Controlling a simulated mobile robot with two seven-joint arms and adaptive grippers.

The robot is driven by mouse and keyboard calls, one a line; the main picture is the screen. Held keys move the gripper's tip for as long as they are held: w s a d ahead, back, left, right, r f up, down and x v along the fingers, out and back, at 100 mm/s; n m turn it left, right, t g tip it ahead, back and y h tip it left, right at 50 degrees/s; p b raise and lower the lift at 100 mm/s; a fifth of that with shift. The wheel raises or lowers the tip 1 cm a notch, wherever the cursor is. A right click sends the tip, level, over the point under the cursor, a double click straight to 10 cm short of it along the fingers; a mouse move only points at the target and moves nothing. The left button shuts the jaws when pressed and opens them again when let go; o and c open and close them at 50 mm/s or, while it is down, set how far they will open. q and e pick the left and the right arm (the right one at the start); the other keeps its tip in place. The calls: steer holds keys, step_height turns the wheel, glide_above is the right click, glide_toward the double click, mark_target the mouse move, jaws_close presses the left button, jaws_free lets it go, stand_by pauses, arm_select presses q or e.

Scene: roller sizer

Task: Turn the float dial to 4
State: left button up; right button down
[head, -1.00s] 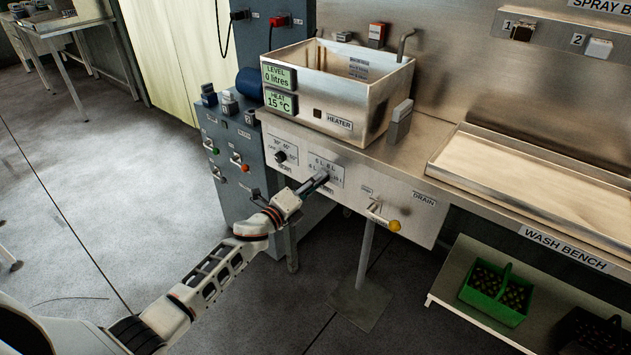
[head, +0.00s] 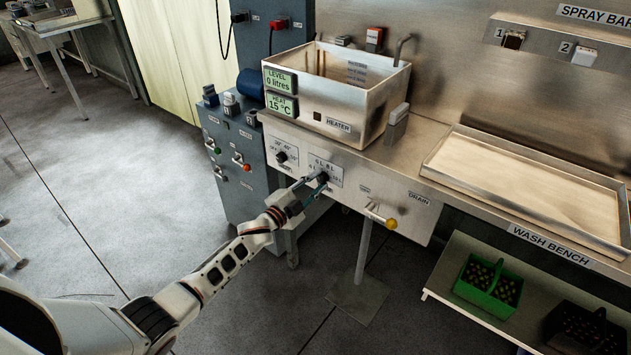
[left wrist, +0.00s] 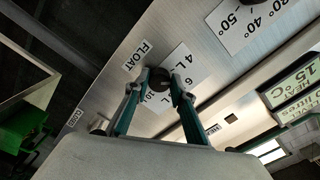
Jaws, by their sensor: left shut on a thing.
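The float dial is a dark round knob (left wrist: 158,80) on a white scale plate marked in litres, beside a FLOAT label (left wrist: 138,56) in the left wrist view. In the head view the dial (head: 323,178) sits on the bench's front panel, below the sink. My left gripper (left wrist: 160,86) is shut on the dial, with one finger on each side of it. It also shows in the head view (head: 318,184). The dial's pointer is too small and dark to read. My right gripper is not in view.
A temperature dial (head: 281,157) is left of the float dial. A yellow-ended drain lever (head: 391,223) sticks out to the right. The sink (head: 345,115) above reads 0 litres and 15 °C. A green crate (head: 488,288) stands on the lower shelf.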

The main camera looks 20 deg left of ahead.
arm_select(q)
steer(key=n+p, duration=0.1)
steer(key=n, duration=0.4)
steer(key=shift+n, duration=0.3)
steer(key=shift+d+f+p, duration=0.1)
steer(key=shift+p, duration=0.2)
steer(key=o, duration=1.1)
steer(key=v, duration=1.2)
steer(key=s+d+f+n+g+y, duration=0.1)
steer(key=s+f, duration=0.3)
steer(key=s, duration=0.6)
steer(key=s+d+f+n+g+y, duration=0.1)
steer(key=s+d+f+n+g, duration=0.2)
steer(key=s, duration=0.8)
steer(key=s+d+f+n+g+y, duration=0.1)
steer(key=s+d+f+g, duration=0.1)
steer(key=s+f, duration=0.5)
steer(key=s+d, duration=0.1)
steer(key=s, duration=0.3)
steer(key=shift+n+y, duration=0.3)
steer(key=shift+n, duration=0.1)
